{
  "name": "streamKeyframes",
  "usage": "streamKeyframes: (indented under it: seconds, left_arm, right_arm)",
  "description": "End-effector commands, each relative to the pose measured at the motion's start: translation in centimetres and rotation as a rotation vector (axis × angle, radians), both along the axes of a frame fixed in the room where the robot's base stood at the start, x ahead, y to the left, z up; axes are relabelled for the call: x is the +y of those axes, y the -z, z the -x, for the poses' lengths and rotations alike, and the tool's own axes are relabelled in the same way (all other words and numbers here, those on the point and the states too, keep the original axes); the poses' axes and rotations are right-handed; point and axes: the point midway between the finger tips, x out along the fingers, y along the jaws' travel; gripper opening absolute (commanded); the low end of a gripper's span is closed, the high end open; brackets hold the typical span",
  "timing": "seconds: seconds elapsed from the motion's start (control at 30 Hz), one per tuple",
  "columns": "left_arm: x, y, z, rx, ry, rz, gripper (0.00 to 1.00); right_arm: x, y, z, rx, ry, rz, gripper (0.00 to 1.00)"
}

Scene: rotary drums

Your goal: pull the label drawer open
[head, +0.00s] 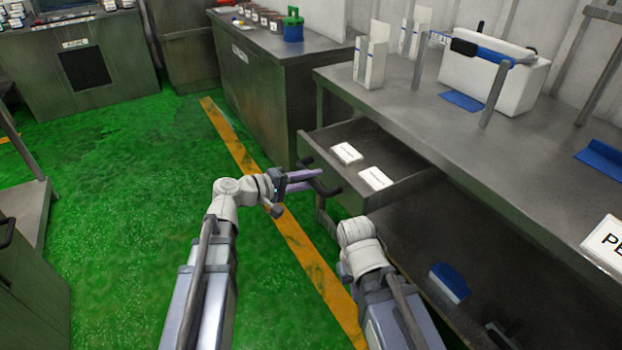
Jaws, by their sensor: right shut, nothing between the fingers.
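The label drawer (395,192) juts out from under the grey workbench, standing open. Two white label stacks (346,153) (375,178) lie inside it. Its dark bar handle (333,191) is on the drawer's front. My left gripper (316,178) is at this handle, its purple fingers a little apart with their tips at the bar. I cannot tell whether they grip it or only lie beside it. My right arm's white wrist shows just below the drawer front. My right gripper's fingers are hidden behind that wrist.
The workbench top (430,110) holds a white box-shaped device (492,85) and white holders (370,62). A lower shelf (410,235) bears a blue-and-white item (449,282). Another cabinet (262,85) stands behind. Green floor (130,200) lies clear at left.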

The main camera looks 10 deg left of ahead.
Motion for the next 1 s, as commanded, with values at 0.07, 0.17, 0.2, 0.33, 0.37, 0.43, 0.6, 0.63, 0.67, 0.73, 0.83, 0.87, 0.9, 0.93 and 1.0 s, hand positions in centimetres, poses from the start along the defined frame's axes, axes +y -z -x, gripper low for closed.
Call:
streamKeyframes:
  seconds: [0.07,0.17,0.2,0.33,0.37,0.43,0.6,0.63,0.67,0.73,0.83,0.87,0.9,0.93,1.0]
  left_arm:
    - [0.0,0.0,0.0,0.000,0.000,0.000,0.38]
    - [0.0,0.0,0.0,0.000,0.000,0.000,0.50]
    - [0.0,0.0,0.0,0.000,0.000,0.000,0.54]
    - [0.0,0.0,0.0,0.000,0.000,0.000,0.57]
    - [0.0,0.0,0.0,0.000,0.000,0.000,0.57]
    - [0.0,0.0,0.0,0.000,0.000,0.000,0.57]
    - [0.9,-0.4,0.7,0.000,-0.002,0.000,0.57]
    - [1.3,-0.5,1.0,0.000,-0.004,0.000,0.57]
    - [1.7,-0.6,1.3,-0.001,-0.004,0.000,0.57]
    - [2.7,-0.9,2.0,-0.001,-0.005,-0.001,0.57]
    - [4.0,-1.2,2.9,0.000,-0.005,0.000,0.57]
    - [4.3,-1.2,3.2,0.000,-0.004,0.000,0.57]
    - [4.7,-1.3,3.5,0.000,-0.003,0.000,0.57]
    - [5.0,-1.4,3.6,0.000,-0.004,0.000,0.57]
    - [5.5,-1.5,4.1,0.000,-0.002,0.000,0.57]
  right_arm:
    - [0.0,0.0,0.0,0.000,0.000,0.000,0.00]
    - [0.0,0.0,0.0,0.000,0.000,0.000,0.00]
    - [0.0,0.0,0.0,0.000,0.000,0.000,0.00]
    - [0.0,0.0,0.0,0.000,0.000,0.000,0.00]
    - [0.0,0.0,0.0,0.000,0.000,0.000,0.00]
    - [0.0,0.0,0.0,0.000,0.000,0.000,0.00]
    - [0.0,-0.4,0.0,0.000,0.000,0.000,0.00]
    - [0.0,-0.5,0.0,0.000,0.000,-0.001,0.00]
    - [0.0,-0.6,0.0,0.000,0.000,-0.001,0.00]
    - [0.0,-0.9,0.0,0.000,0.000,-0.001,0.00]
    - [0.0,-1.2,0.0,0.001,0.000,-0.002,0.00]
    - [0.0,-1.2,0.0,0.001,0.001,-0.002,0.00]
    - [0.1,-1.3,0.0,0.001,0.001,-0.002,0.00]
    - [0.0,-1.4,0.0,0.001,0.001,-0.002,0.00]
    - [0.1,-1.5,0.0,0.001,0.001,-0.003,0.00]
